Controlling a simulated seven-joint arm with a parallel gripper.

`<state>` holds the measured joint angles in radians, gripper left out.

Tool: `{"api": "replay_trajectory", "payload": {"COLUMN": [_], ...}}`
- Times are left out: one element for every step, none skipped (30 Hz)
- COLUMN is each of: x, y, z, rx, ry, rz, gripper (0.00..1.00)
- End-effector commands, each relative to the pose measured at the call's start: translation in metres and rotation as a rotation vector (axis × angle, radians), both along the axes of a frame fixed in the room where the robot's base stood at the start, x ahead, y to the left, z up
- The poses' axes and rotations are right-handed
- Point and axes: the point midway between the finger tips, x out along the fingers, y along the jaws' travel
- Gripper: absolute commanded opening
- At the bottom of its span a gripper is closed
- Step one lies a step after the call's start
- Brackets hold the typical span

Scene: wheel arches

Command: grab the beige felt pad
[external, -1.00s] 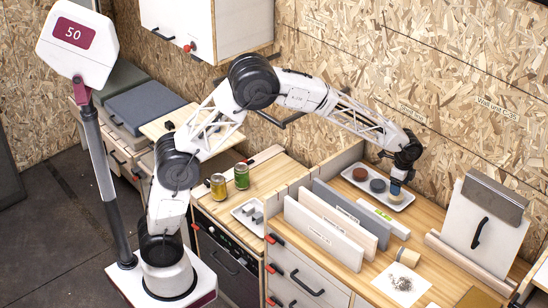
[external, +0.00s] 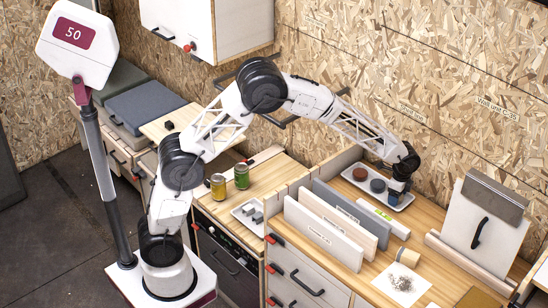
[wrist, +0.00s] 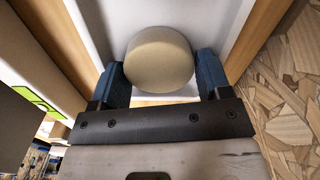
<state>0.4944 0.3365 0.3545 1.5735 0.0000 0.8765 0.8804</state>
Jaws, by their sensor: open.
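The beige felt pad (wrist: 158,60) is a thick round disc on the white tray (wrist: 110,30). In the external view its edge shows at the right end of the tray (external: 354,177), partly hidden by my gripper (external: 397,190). My gripper is open, with blue fingers. In the wrist view the fingers of my gripper (wrist: 161,66) stand on either side of the pad, close to its edges. I cannot tell whether either finger touches it.
A brown pad (external: 360,174) and a dark grey pad (external: 378,185) lie on the same tray. Upright white and grey panels (external: 322,232) stand in front of it. The chipboard wall (external: 455,125) rises close behind. A wooden cylinder (external: 408,257) lies to the right.

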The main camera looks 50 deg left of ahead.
Motion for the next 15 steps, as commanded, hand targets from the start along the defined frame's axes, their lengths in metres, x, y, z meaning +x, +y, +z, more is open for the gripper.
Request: {"api": "replay_trajectory", "payload": {"x": [0.0000, 0.0000, -0.0001, -0.0001, -0.0001, -0.0001, -0.0001, -0.0001, -0.0001, -0.0001, -0.0001, -0.0001, -0.0001, -0.0001, -0.0001], "y": [0.0000, 0.0000, 0.0001, 0.0001, 0.0001, 0.0001, 0.0001, 0.0001, 0.0001, 0.0001, 0.0001, 0.0001, 0.0001, 0.0001, 0.0001], "z": [0.0000, 0.0000, 0.0000, 0.0000, 0.0000, 0.0000, 0.0000, 0.0000, 0.0001, 0.0000, 0.0000, 0.0000, 0.0000, 0.0000, 0.0000], "rx": [0.000, 0.000, 0.000, 0.000, 0.000, 0.000, 0.000, 0.000, 0.000, 0.000, 0.000, 0.000, 0.000, 0.000, 0.000], "ry": [0.000, 0.000, 0.000, 0.000, 0.000, 0.000, 0.000, 0.000, 0.000, 0.000, 0.000, 0.000, 0.000, 0.000, 0.000], "rz": [0.000, 0.000, 0.000, 0.000, 0.000, 0.000, 0.000, 0.000, 0.000, 0.000, 0.000, 0.000, 0.000, 0.000, 0.000], "gripper": [0.71, 0.71, 0.71, 0.71, 0.71, 0.71, 0.71, 0.71, 0.71, 0.71, 0.66, 0.60, 0.56, 0.51, 0.45]}}
